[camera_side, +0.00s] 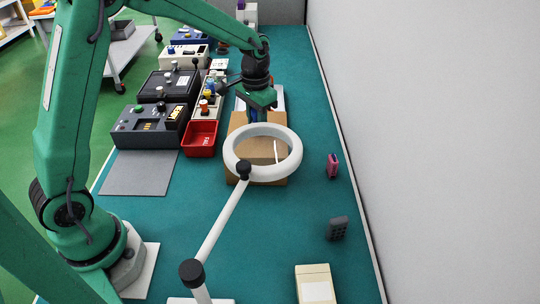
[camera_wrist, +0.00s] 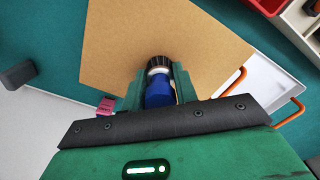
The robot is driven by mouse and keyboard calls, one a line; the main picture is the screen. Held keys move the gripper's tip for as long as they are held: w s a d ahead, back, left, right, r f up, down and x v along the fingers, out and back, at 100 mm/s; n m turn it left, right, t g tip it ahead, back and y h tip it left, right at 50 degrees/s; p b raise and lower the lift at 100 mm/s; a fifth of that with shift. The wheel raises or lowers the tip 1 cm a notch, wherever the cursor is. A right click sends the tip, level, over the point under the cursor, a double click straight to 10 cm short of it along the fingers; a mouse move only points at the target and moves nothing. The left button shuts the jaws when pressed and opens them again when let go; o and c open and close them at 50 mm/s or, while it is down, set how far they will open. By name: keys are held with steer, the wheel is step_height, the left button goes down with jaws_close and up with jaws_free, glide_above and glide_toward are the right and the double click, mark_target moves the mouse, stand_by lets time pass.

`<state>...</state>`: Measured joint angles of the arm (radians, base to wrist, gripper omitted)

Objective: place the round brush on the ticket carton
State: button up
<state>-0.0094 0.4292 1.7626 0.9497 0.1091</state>
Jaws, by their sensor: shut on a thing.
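My gripper (camera_side: 257,112) is shut on the round brush, which has a blue body and a dark ribbed end. In the wrist view the brush (camera_wrist: 160,92) sits between the two green fingers of my gripper (camera_wrist: 158,88). The brown ticket carton (camera_wrist: 200,38) lies under the brush there and fills the upper middle. In the side view the carton (camera_side: 262,152) stands mid-table, partly hidden by a white ring lamp. The brush is over the carton's top. I cannot tell whether it touches it.
The ring lamp (camera_side: 232,155) on its arm stands in front of the carton. A red bin (camera_side: 200,138) and dark instrument boxes (camera_side: 150,125) stand left. A white tray with orange handles (camera_wrist: 258,78) is beside the carton. A pink item (camera_side: 332,166) and grey handset (camera_side: 338,228) lie right.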

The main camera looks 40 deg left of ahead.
steer(key=shift+f, duration=0.15)
steer(key=o, duration=1)
step_height(320, 180, up, 12)
steer(key=shift+r, duration=0.2)
stand_by(0.7)
